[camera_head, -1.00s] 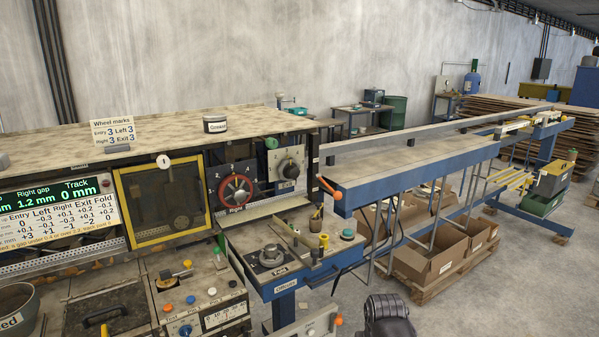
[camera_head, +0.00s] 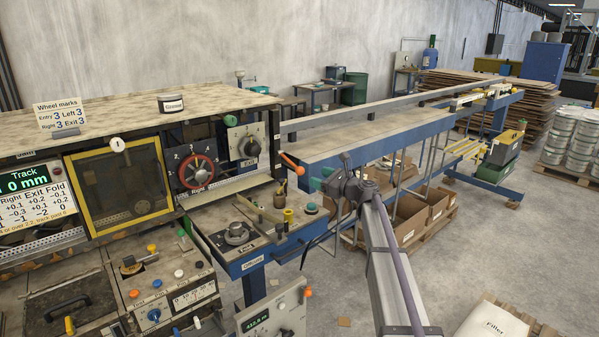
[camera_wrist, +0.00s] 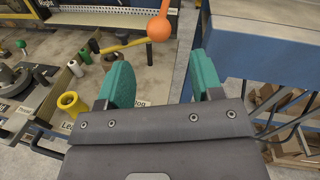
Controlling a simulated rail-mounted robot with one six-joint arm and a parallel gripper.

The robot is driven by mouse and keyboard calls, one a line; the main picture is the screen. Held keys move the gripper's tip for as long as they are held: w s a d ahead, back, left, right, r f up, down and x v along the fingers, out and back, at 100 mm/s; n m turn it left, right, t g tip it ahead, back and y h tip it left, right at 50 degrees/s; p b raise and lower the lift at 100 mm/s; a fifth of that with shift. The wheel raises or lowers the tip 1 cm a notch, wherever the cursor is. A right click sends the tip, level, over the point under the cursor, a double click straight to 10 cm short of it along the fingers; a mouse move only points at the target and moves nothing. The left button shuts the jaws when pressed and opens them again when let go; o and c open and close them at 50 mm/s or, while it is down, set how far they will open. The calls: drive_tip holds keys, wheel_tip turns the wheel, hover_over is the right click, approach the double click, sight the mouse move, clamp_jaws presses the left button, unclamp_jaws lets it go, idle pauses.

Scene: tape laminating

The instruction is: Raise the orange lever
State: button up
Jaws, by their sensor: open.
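The orange lever (camera_head: 292,163) sticks out at the right end of the machine, beside the dial panel, and slants down to the right to its knob. In the wrist view its round orange knob (camera_wrist: 160,28) is at top centre, beyond my fingertips, with a thin shaft running up from it. My gripper (camera_wrist: 161,75) is open and empty, its two teal fingers apart, and the knob shows between and ahead of them. In the head view my gripper (camera_head: 329,173) is just right of the lever and looks close to it. I cannot tell whether they touch.
A feed tray (camera_head: 240,228) with a yellow cup (camera_head: 289,215) and small tools lies below the lever. The blue conveyor table (camera_head: 330,152) extends behind my gripper. Cardboard boxes (camera_head: 410,215) stand under it.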

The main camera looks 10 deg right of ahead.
sight(300, 169)
drive_tip(key=x, duration=0.9)
drive_tip(key=shift+a, duration=0.2)
drive_tip(key=shift+c, duration=0.2)
clamp_jaws()
